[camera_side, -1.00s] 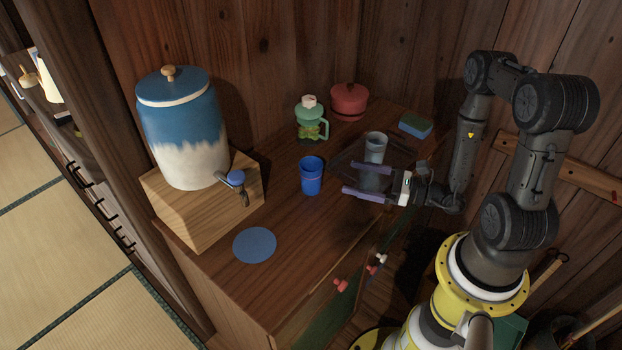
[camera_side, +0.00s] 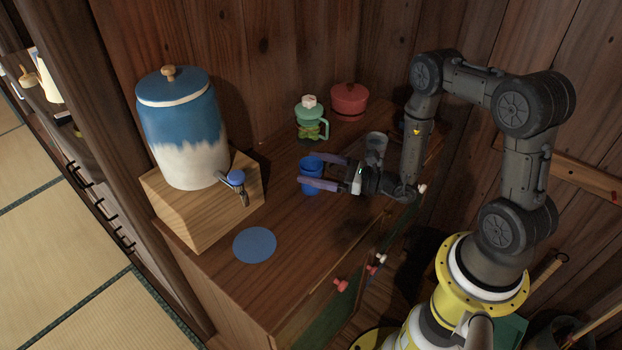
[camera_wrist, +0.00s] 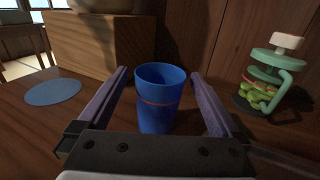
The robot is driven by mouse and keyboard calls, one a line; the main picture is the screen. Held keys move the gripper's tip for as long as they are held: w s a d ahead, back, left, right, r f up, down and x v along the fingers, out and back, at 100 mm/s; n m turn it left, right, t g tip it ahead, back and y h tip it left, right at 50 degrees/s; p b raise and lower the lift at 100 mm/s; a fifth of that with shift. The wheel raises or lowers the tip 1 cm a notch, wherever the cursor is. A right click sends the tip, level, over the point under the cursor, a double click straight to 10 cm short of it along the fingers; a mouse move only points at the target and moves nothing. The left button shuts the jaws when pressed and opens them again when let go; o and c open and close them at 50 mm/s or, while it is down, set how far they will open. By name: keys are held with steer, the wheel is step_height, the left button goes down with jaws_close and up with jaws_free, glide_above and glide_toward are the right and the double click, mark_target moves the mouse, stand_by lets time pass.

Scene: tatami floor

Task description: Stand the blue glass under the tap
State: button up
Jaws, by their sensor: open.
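The blue glass (camera_side: 311,163) stands upright on the wooden cabinet top. In the wrist view the blue glass (camera_wrist: 160,97) has a thin reddish band and stands between the two purple fingers. My gripper (camera_side: 311,171) is open around it, with a gap on both sides; the near finger hides part of the glass in the side view. In the wrist view my gripper (camera_wrist: 160,85) points toward the wooden block. The tap (camera_side: 236,179), with a blue knob, sticks out from the blue and white crock (camera_side: 186,130) over the block's edge. A round blue mat (camera_side: 254,245) lies on the top below the tap.
The wooden block (camera_side: 205,214) carries the crock. A green jug (camera_side: 311,119) and a red pot (camera_side: 349,101) stand at the back. A clear grey glass (camera_side: 375,146) stands behind my gripper. The top is clear between the blue glass and the mat.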

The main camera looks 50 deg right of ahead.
steer(key=shift+w+a, duration=0.2)
steer(key=shift+w, duration=0.35)
jaws_close()
steer(key=shift+r, duration=0.1)
steer(key=shift+r, duration=0.45)
steer(key=s+r, duration=1.2)
steer(key=s, duration=0.2)
steer(key=shift+a, duration=0.4)
